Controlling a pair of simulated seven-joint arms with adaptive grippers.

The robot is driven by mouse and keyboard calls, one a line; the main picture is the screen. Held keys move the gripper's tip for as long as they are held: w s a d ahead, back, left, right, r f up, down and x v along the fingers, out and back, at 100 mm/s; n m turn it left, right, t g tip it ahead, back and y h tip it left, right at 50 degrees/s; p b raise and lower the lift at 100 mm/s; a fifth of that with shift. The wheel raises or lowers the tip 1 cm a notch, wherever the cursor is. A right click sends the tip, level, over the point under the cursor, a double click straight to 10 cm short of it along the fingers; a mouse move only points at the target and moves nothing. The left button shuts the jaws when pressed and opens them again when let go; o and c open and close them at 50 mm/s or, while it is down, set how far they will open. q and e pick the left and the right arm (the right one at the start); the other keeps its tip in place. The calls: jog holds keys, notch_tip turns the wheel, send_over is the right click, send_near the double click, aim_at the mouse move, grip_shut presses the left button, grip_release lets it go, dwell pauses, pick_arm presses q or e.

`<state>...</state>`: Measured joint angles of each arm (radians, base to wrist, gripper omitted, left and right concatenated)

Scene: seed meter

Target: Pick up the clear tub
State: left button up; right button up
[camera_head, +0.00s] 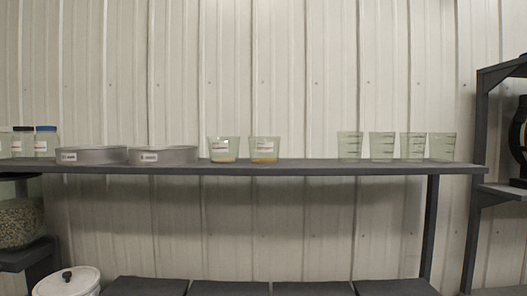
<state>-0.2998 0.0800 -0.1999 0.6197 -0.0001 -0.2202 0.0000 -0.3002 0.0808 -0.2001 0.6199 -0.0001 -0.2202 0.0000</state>
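Two clear tubs with white labels stand upright side by side on the long dark shelf (330,170). The left clear tub (224,149) has a little pale yellow material at the bottom, and the right clear tub (264,150) has a little orange-yellow material. Several clear, empty-looking cups with dark graduation marks, such as the leftmost clear cup (349,146), stand in a row farther right. I cannot tell which clear container is the one named. Neither of my grippers is in view.
Two round grey sieves (92,155) (163,155) and lidded clear jars (45,142) stand left on the shelf. A white lidded bucket (67,282) is below. A dark rack (480,140) stands right. The shelf is clear between the tubs and graduated cups.

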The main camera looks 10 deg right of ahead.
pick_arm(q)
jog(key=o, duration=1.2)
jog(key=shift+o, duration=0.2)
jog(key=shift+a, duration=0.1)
